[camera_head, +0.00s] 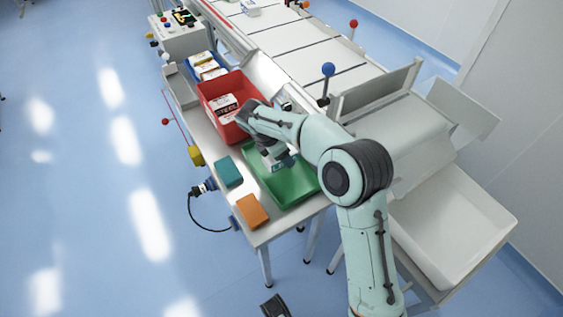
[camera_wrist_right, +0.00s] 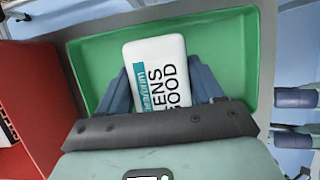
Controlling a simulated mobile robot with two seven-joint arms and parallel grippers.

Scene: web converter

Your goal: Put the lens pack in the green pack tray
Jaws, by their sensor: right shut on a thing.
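The lens pack (camera_wrist_right: 160,88) is a white box with a teal band and the words "LENS GOOD". My right gripper (camera_wrist_right: 170,90) is shut on it, one blue finger on each side. The green pack tray (camera_wrist_right: 225,60) lies behind and around the pack in the right wrist view. In the head view the pack (camera_head: 280,160) shows partly under my right gripper (camera_head: 272,152), over the far part of the green tray (camera_head: 293,187). Whether the pack touches the tray floor cannot be told. A dark part at the bottom edge looks like my left gripper (camera_head: 275,306); its fingers are unclear.
A red bin (camera_head: 233,86) holding a white box (camera_head: 223,103) adjoins the tray's far side. A teal block (camera_head: 227,172) and an orange block (camera_head: 252,210) lie along the table's left edge. A blue-knobbed lever (camera_head: 328,70) and white chute (camera_head: 450,225) stand right.

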